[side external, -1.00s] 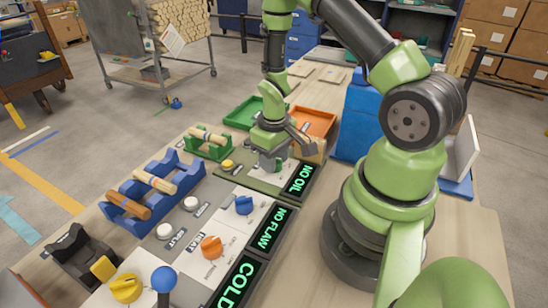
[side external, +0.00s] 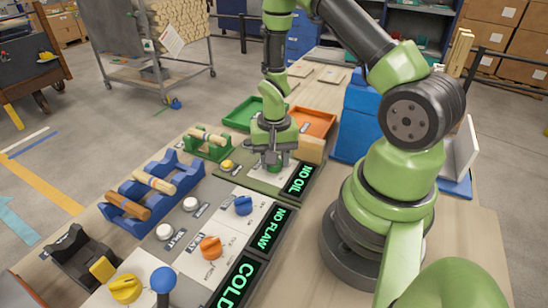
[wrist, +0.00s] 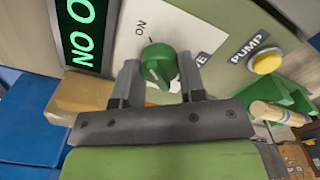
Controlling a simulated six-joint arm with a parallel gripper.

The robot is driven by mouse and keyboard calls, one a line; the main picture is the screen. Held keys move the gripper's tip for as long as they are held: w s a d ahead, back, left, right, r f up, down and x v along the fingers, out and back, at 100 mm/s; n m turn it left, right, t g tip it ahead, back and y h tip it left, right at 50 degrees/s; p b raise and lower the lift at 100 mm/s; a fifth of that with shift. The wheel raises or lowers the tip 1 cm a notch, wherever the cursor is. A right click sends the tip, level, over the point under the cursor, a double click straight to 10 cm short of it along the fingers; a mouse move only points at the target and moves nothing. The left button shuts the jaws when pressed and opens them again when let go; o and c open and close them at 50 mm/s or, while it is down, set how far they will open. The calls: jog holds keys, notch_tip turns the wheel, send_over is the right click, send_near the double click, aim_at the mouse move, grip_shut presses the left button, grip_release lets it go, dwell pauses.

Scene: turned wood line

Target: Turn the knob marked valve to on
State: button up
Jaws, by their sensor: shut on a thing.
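The green valve knob (wrist: 158,70) sits on a pale plate (wrist: 187,30) in the wrist view. Its label is mostly hidden, with only the end "VE" showing. My gripper (wrist: 159,62) is shut on the knob, one finger on each side. Two letters and a short tick are on the plate just above the knob.
A yellow pump button (wrist: 265,62) lies close to the knob. An orange tray (side external: 316,122) and a green tray (side external: 243,114) stand behind the gripper. Nearer are a blue knob (side external: 243,205), an orange knob (side external: 210,247) and a blue rack (side external: 128,205).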

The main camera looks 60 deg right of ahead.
jog(key=shift+m, duration=0.3)
jog(key=o, duration=0.9)
jog(key=shift+r, duration=0.15)
notch_tip(320, 180, up, 10)
jog(key=shift+f, duration=0.15)
notch_tip(320, 180, up, 8)
jog(key=n+t, duration=0.2)
send_over(267, 178)
jog(key=s+a+r+n+t, duration=0.2)
jog(key=a+r, duration=0.1)
jog(key=r, duration=0.2)
jog(key=s+a+r+n+t, duration=0.1)
jog(key=s+a+r, duration=0.1)
jog(key=s+a+r+n+t+y, duration=0.1)
jog(key=s+a+r, duration=0.1)
jog(key=s, duration=0.1)
jog(key=s+a+r+n+t+y, duration=0.1)
jog(key=s+a+r, duration=0.1)
jog(key=shift+s+a+r+n, duration=0.15)
jog(key=shift+s+r+n, duration=0.15)
jog(key=shift+n, duration=0.1)
